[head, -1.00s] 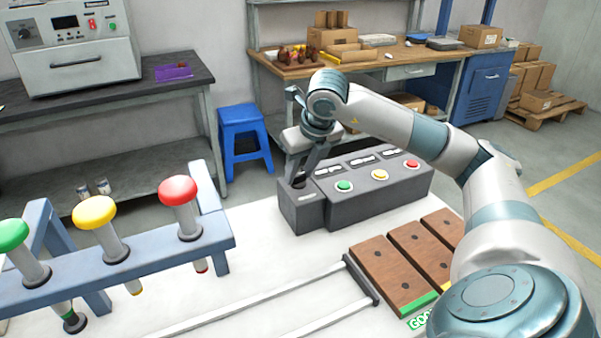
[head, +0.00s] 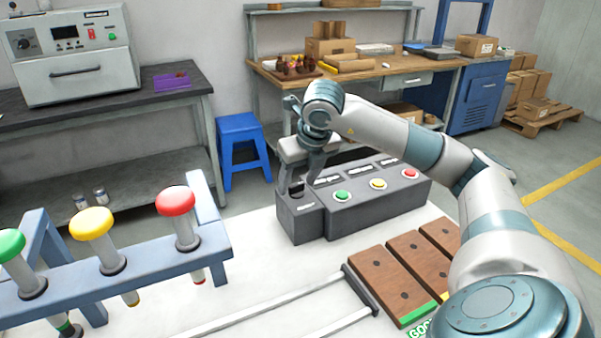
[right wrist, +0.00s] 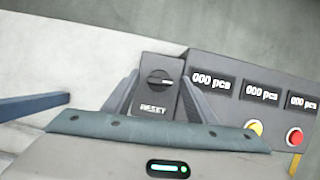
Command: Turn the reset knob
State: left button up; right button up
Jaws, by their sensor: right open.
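The reset knob (right wrist: 160,79) is a dark round dial with a light mark, on a small dark box labelled RESET (right wrist: 153,110) in the right wrist view. The mark lies roughly level across the box. In the head view, the reset box (head: 306,224) sits at the left end of the counter console (head: 385,206); the knob is mostly hidden by my gripper. My right gripper (head: 297,186) is open and points down over the box. In the right wrist view its fingers stand on either side of the knob, with nothing visibly gripped. My left gripper is out of view.
The console has displays reading 000 pcs (right wrist: 211,84) and green (head: 342,196), yellow (head: 378,184) and red (head: 410,174) buttons. A blue rack (head: 125,270) with coloured-topped plungers stands at left. Brown blocks (head: 378,288) lie in front of the console. The white table between is mostly clear.

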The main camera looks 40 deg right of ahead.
jog(key=shift+r, duration=0.1)
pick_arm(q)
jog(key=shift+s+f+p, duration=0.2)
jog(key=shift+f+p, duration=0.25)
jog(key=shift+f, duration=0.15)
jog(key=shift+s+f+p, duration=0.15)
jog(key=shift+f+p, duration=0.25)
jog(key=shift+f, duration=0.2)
pick_arm(e)
jog(key=v, duration=1.7)
jog(key=shift+s, duration=0.15)
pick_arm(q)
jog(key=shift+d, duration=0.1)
pick_arm(e)
jog(key=shift+r, duration=0.1)
